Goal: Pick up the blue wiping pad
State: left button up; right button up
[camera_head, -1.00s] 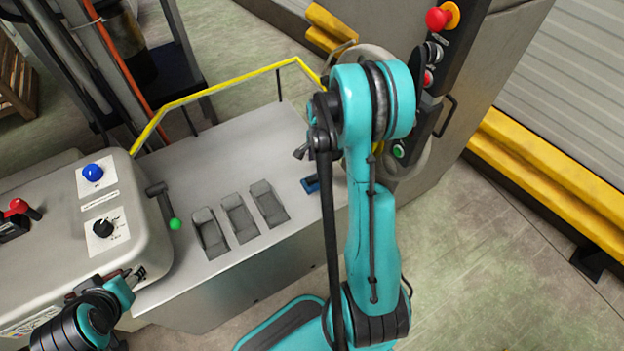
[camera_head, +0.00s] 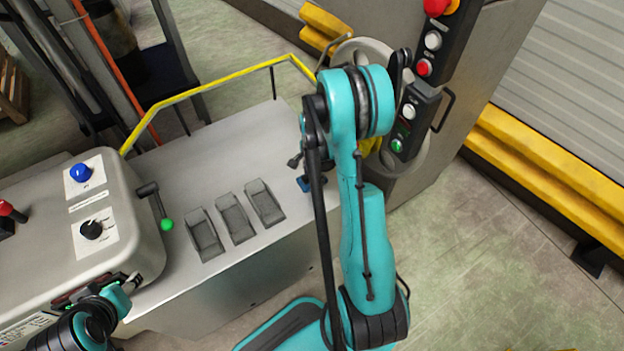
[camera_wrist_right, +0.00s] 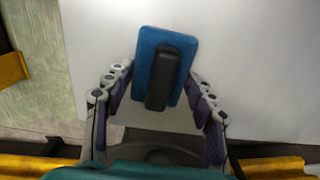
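The blue wiping pad (camera_wrist_right: 166,42) lies on the grey surface, with a black handle (camera_wrist_right: 162,78) along its middle. In the right wrist view my right gripper (camera_wrist_right: 160,92) is open, with its fingers apart on either side of the pad's near half and no clear contact. In the head view the pad (camera_head: 304,184) is a small blue patch, partly hidden by my right gripper (camera_head: 297,163) just above it. My left gripper (camera_head: 130,283) is at the lower left, beside the control box; its fingers are too small to read.
Several dark grey raised blocks (camera_head: 235,217) sit left of the pad. A yellow rail (camera_head: 220,86) runs along the back edge. A control box (camera_head: 40,255) stands at left, with a green-tipped lever (camera_head: 166,224). A handwheel and button panel (camera_head: 425,85) stand close behind my right arm.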

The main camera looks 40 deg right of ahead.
aim_at(313, 174)
jog(key=shift+c, duration=0.6)
jog(key=shift+r, duration=0.1)
notch_tip(313, 174, up, 4)
jog(key=shift+r+p, duration=0.25)
jog(key=shift+p, duration=0.95)
jog(key=s+d+r+p, duration=0.1)
jog(key=s+r+p, duration=0.2)
jog(key=s+r, duration=0.3)
jog(key=s, duration=0.5)
jog(key=shift+s+d+r, duration=0.2)
jog(key=shift+s+d, duration=0.05)
jog(key=shift+s, duration=0.1)
